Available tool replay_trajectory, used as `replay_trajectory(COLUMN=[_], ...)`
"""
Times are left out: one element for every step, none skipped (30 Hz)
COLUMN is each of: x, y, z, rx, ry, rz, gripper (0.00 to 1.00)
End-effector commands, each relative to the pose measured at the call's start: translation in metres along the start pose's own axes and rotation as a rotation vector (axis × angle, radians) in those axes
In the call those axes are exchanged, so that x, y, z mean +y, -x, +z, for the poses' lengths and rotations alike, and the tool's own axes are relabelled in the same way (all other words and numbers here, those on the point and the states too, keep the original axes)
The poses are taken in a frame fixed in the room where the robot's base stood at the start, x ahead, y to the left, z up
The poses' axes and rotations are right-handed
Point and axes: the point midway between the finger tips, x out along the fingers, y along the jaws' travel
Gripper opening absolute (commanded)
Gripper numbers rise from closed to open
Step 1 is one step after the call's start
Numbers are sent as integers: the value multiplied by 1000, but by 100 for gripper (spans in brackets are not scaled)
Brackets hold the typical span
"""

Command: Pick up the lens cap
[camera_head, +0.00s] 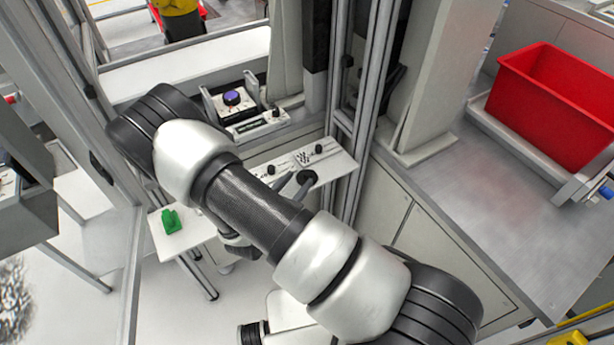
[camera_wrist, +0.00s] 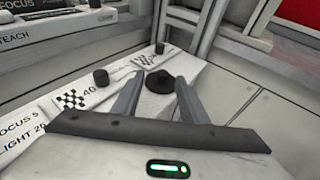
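A small round black piece, which looks like the lens cap (camera_wrist: 159,82), is on the white panel in the wrist view. It appears as a dark disc with a raised middle. It also shows in the head view as a dark disc (camera_head: 307,177) near the panel's front edge. My gripper (camera_wrist: 159,78) is open, with its two grey fingers apart on either side of the cap. The fingertips reach about level with it in the picture. Whether they touch it, I cannot tell. In the head view my arm hides most of the gripper.
Two small black knobs (camera_wrist: 101,77) (camera_wrist: 160,48) stand on the white panel, by checkered patches. A box with a purple-topped knob (camera_head: 232,98) is behind it. A green block (camera_head: 171,221) sits on a white shelf at left. A red bin (camera_head: 553,105) stands at right.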

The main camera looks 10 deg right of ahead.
Motion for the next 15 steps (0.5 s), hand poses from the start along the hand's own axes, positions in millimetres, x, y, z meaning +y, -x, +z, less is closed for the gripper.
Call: replay_trajectory(x=[-5, -6, -7, -7, -6, -6, -6, -6, -6, -6, -6, -6, -6, -6, -6], y=[-9, -14, -20, -24, -28, -33, -36, -38, -40, -41, -41, -42, -41, -41, -41], z=[1, 1, 1, 1, 0, 0, 0, 0, 0, 0, 0, 0, 0, 0, 0], rx=[-2, -2, -1, -1, 0, 0, 0, 0, 0, 0, 0, 0, 0, 0, 0], ry=[1, 1, 0, 0, 0, 0, -1, -1, -1, -1, -1, 0, 0, 0, 0], rz=[-6, -5, -5, -5, -4, -4, -4, -4, -3, -3, -2, -2, -2, -2, -2], gripper=[40, 40, 40, 40, 40, 40, 40, 40, 40, 40, 40, 40, 40, 40, 40])
